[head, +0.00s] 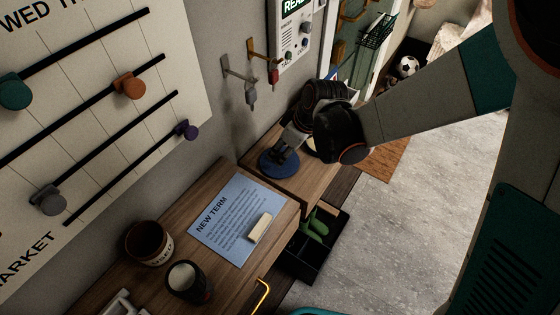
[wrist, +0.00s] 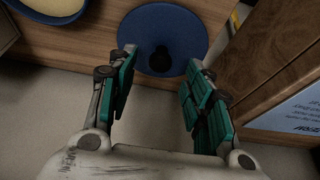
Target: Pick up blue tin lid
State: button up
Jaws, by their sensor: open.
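The blue tin lid (head: 270,168) is a round blue disc on the wooden bench top, below my gripper (head: 284,150) in the head view. My gripper and arm hide part of it there. In the wrist view the lid (wrist: 150,22) shows at the top centre with a dark round knob at its lower middle. My gripper (wrist: 160,68) is open there, with teal-padded fingers left and right of the knob. The lid is wider than the gap between the fingers. Nothing is held, and contact cannot be told.
A blue "NEW TERM" sheet (head: 225,225) with a cream block (head: 260,227) lies on the nearer bench. A brown pot (head: 145,242) and a dark cup (head: 188,283) stand there too. A black crate (head: 330,255) holds green things. Wall hooks (head: 240,75) hang behind.

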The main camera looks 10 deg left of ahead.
jog(key=x, duration=0.2)
jog(key=shift+f+b, duration=0.3)
jog(key=shift+r, duration=0.1)
jog(key=shift+c, duration=0.5)
jog(key=c, duration=0.9)
jog(key=shift+o, duration=0.2)
